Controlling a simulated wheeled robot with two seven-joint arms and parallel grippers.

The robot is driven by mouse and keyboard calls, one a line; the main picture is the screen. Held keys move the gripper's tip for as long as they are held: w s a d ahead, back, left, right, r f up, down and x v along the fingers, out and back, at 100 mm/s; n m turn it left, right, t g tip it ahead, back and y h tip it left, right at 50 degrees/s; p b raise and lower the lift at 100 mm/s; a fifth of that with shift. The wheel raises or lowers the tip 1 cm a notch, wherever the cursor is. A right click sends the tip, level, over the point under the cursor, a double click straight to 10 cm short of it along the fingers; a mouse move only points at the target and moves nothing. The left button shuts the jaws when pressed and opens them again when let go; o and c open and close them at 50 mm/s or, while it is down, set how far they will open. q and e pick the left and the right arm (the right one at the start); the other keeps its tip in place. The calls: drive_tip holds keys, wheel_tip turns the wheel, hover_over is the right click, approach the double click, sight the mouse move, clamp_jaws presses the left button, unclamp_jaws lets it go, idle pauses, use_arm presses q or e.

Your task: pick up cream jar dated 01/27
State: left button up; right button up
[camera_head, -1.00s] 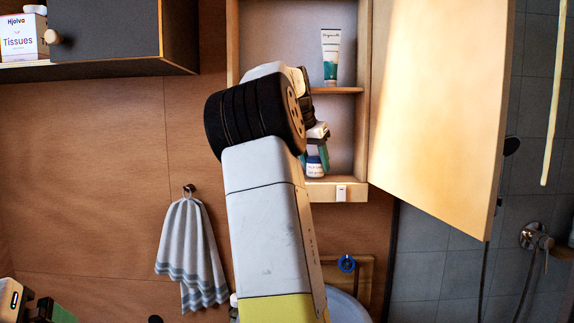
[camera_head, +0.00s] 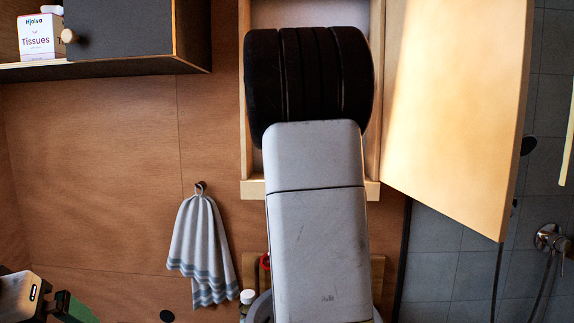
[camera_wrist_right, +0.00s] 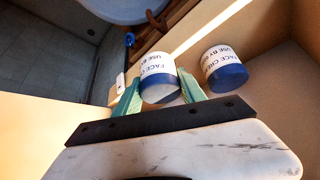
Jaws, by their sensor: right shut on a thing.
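In the right wrist view, a white and blue face cream jar (camera_wrist_right: 158,76) sits between the two green fingers of my right gripper (camera_wrist_right: 158,92), which is shut on it. A second, similar cream jar (camera_wrist_right: 223,66) stands just to the right, outside the fingers. Both labels appear upside down, reading "FACE CREAM" and "USE BY"; I cannot read the full dates. In the head view my right arm hides the right gripper and both jars. My left gripper (camera_head: 62,310) is partly in view at the bottom left; its opening cannot be judged.
The wall cabinet (camera_head: 247,120) is mostly covered by my right arm. Its open door (camera_head: 455,110) stands to the right. A dark cabinet (camera_head: 125,35) with a tissue box (camera_head: 41,37) is at upper left. A striped towel (camera_head: 200,250) hangs below.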

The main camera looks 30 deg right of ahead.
drive_tip(key=s+a, duration=0.3)
drive_tip(key=a, duration=0.4)
drive_tip(key=shift+s, duration=0.35)
